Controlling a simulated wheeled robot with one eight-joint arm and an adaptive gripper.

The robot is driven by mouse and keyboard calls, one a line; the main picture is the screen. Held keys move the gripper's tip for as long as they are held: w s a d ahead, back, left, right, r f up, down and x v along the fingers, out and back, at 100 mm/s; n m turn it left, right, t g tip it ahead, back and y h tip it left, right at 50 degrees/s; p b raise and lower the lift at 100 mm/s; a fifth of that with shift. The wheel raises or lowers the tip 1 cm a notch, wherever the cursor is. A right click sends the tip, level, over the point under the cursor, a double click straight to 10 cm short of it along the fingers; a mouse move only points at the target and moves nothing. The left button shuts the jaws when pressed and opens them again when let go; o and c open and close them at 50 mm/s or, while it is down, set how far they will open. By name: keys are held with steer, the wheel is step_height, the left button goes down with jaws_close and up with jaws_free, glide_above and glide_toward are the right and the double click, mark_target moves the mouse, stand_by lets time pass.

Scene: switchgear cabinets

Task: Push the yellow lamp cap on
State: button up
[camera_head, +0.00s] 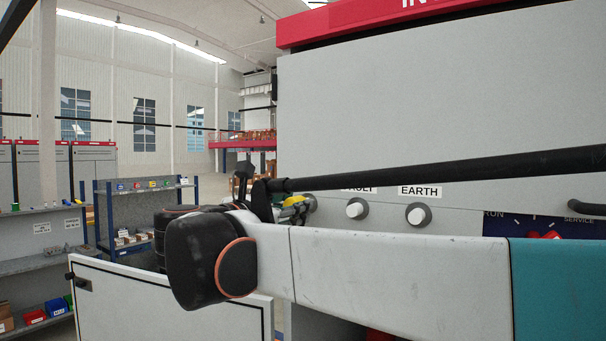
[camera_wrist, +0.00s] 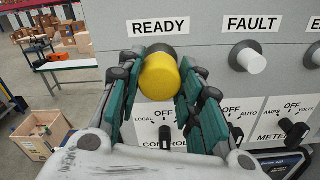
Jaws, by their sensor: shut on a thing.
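The yellow lamp cap (camera_wrist: 159,78) is between the fingers of my gripper (camera_wrist: 160,85) in the wrist view. It is in front of the cabinet panel under the READY label (camera_wrist: 159,26). Part of a dark round lamp base (camera_wrist: 161,49) shows just above and behind the cap; I cannot tell whether the cap touches it. In the head view a bit of yellow (camera_head: 293,201) shows at my gripper, beside the panel and mostly hidden by my arm.
White lamps sit to the right under FAULT (camera_wrist: 247,57) and EARTH (camera_head: 418,214). Rotary switches (camera_wrist: 166,138) are below. A cardboard box (camera_wrist: 42,134) and a table (camera_wrist: 68,66) stand left of the cabinet. A white open door panel (camera_head: 170,305) is at lower left in the head view.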

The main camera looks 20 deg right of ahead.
steer(key=shift+w+x, duration=0.2)
steer(key=shift+x, duration=1.05)
steer(key=o, duration=0.9)
steer(key=shift+a, duration=0.2)
steer(key=shift+a, duration=0.1)
